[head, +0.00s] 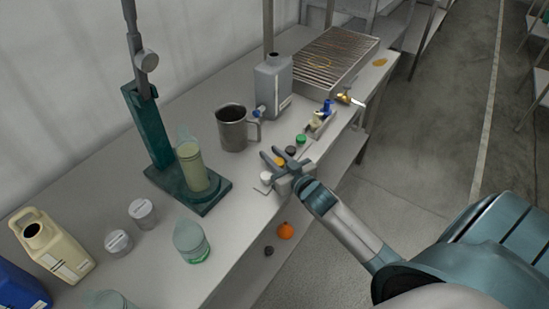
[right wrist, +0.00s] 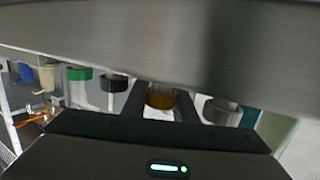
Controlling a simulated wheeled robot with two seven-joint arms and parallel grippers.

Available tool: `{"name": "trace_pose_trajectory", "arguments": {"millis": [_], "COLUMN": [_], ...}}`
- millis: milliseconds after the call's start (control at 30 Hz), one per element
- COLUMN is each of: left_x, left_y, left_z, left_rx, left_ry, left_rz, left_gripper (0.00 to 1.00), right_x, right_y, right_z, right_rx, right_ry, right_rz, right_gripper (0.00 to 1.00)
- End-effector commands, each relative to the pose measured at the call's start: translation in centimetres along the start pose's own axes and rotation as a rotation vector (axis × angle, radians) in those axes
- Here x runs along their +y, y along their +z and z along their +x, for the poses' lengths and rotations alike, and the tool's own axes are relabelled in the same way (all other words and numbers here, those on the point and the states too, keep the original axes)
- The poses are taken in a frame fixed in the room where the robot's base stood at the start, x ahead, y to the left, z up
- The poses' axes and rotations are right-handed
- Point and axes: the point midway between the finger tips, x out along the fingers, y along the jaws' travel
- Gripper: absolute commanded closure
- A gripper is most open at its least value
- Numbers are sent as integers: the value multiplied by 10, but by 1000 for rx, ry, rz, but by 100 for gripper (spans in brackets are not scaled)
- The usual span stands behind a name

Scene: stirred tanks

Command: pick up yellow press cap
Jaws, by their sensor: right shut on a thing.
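The yellow press cap (head: 280,161) sits in the row of caps near the bench's front edge, between a white cap (head: 266,177) and a black cap (head: 291,151). My right gripper (head: 273,152) is at it, with a finger on either side. In the right wrist view the yellow cap (right wrist: 160,96) is between the two dark fingers, and the gripper is shut on it. I cannot tell whether the cap is lifted at all. A green cap (head: 301,139) stands at the far end of the row. My left gripper is not in view.
A metal mug (head: 232,128) and a grey jug (head: 272,82) stand behind the caps. A green stirrer stand (head: 150,130) holds a beaker to the left.

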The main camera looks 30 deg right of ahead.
Motion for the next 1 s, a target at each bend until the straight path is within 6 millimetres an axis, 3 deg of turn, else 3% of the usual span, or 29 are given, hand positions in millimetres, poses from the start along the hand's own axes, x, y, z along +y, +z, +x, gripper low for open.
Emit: {"name": "trace_pose_trajectory", "arguments": {"millis": [167,367,800,1000], "left_x": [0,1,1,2], "left_y": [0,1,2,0], "left_z": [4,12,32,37], "left_rx": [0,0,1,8], "left_ry": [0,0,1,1], "left_rz": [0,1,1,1], "left_gripper": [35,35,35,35], "right_x": [0,0,76,98], "right_y": [-11,-40,-79,-93], "right_z": [-1,-6,-47,-59], "right_rx": [3,6,-1,0], "right_ry": [0,-2,1,0], "right_rz": [-1,-3,-5,-4], "right_gripper": [95,95,95,95]}}
